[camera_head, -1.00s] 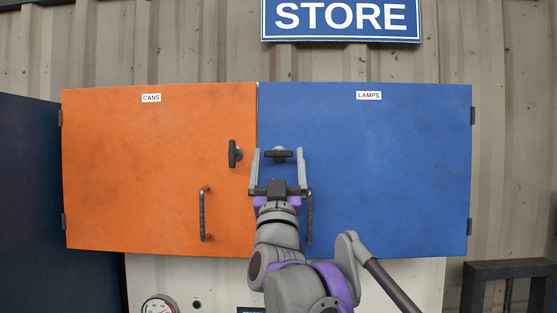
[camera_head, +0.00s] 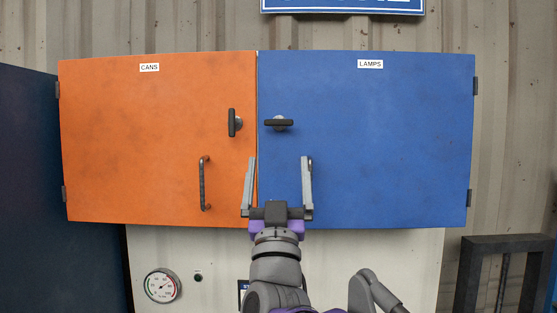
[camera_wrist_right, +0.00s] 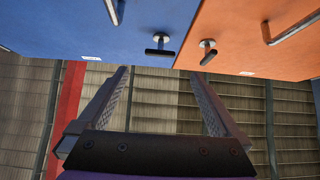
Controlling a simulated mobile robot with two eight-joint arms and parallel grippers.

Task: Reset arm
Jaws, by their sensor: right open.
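My right gripper (camera_head: 278,180) is open and empty in the head view, its two fingers pointing up in front of the lower part of the blue door. It sits below the dark T-shaped latch (camera_head: 279,123) of the blue LAMPS door (camera_head: 390,140) and apart from it. The latch lies horizontal. In the right wrist view the gripper (camera_wrist_right: 160,95) shows both fingers spread with nothing between them, and the latch (camera_wrist_right: 160,46) is beyond them. My left gripper is not in view.
The orange CANS door (camera_head: 130,140) is shut, with a vertical latch (camera_head: 234,123) and a bar handle (camera_head: 204,184). A round gauge (camera_head: 162,286) is below it. A dark frame (camera_head: 505,245) stands at the lower right. A dark panel (camera_head: 30,190) stands at left.

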